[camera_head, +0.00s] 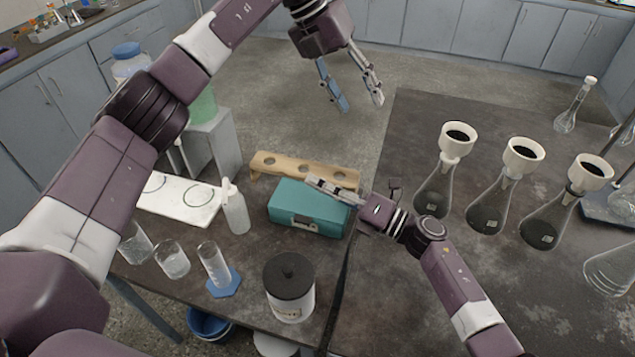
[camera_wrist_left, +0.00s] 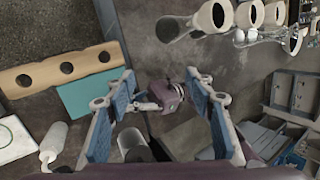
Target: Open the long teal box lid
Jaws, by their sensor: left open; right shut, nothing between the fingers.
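The long teal box (camera_head: 300,206) stands on the left dark table with its lid down and a latch on its front face. Its teal top also shows in the left wrist view (camera_wrist_left: 85,98). My right gripper (camera_head: 318,184) is shut and empty, with its fingers over the back right part of the lid; whether they touch it I cannot tell. My left gripper (camera_head: 361,104) is open and empty, high beyond the tables and away from the box. Its spread blue-padded fingers frame the left wrist view (camera_wrist_left: 160,77).
A wooden rack (camera_head: 268,163) with holes stands just behind the box. A black-lidded jar (camera_head: 289,303), a white bottle (camera_head: 236,212) and glass beakers (camera_head: 172,262) stand in front and to the left. Flasks with white funnels (camera_head: 489,206) stand on the right table (camera_head: 400,300).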

